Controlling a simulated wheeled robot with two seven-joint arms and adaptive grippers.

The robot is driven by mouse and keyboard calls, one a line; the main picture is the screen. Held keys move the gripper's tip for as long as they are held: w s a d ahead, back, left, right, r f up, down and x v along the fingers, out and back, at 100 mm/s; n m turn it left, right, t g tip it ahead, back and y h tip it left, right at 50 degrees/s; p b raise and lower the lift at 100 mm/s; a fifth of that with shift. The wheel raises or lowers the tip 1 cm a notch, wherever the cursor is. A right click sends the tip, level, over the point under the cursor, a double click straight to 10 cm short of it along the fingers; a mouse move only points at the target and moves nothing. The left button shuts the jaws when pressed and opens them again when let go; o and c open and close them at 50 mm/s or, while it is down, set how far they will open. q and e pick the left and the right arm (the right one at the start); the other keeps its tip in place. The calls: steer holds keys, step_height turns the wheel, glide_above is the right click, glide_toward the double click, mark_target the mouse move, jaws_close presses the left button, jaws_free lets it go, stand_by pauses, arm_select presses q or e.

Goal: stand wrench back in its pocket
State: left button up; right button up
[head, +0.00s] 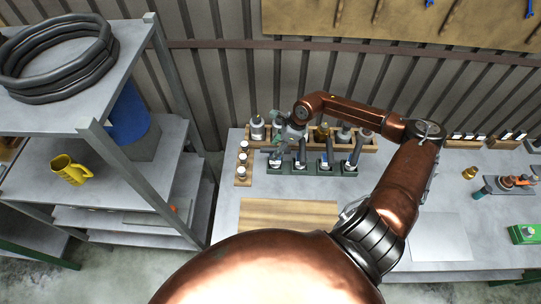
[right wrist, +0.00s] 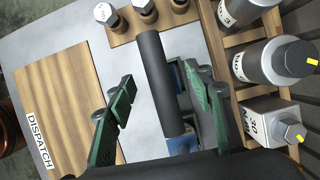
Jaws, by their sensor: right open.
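A black cylindrical handle (right wrist: 162,85), apparently the wrench's, lies between the two green fingers of my right gripper (right wrist: 160,88) in the right wrist view. The fingers are spread, with a clear gap on the left side; the right finger is close to the handle. Blue parts show beside and below the handle. In the head view my right gripper (head: 288,136) is above the left end of a dark green pocket rack (head: 312,170). Several dark-handled tools stand in it. The wrench's lower end and its fit in the pocket are hidden. My left gripper is out of view.
A wooden rack of labelled bottles (head: 368,146) stands behind the pocket rack. A small wooden holder (head: 243,181) with white-topped pieces is at left. A wooden dispatch board (head: 288,215) lies in front. A grey shelf (head: 95,165) stands farther left.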

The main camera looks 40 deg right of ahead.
steer(key=shift+v, duration=2.25)
steer(key=shift+f, duration=0.1)
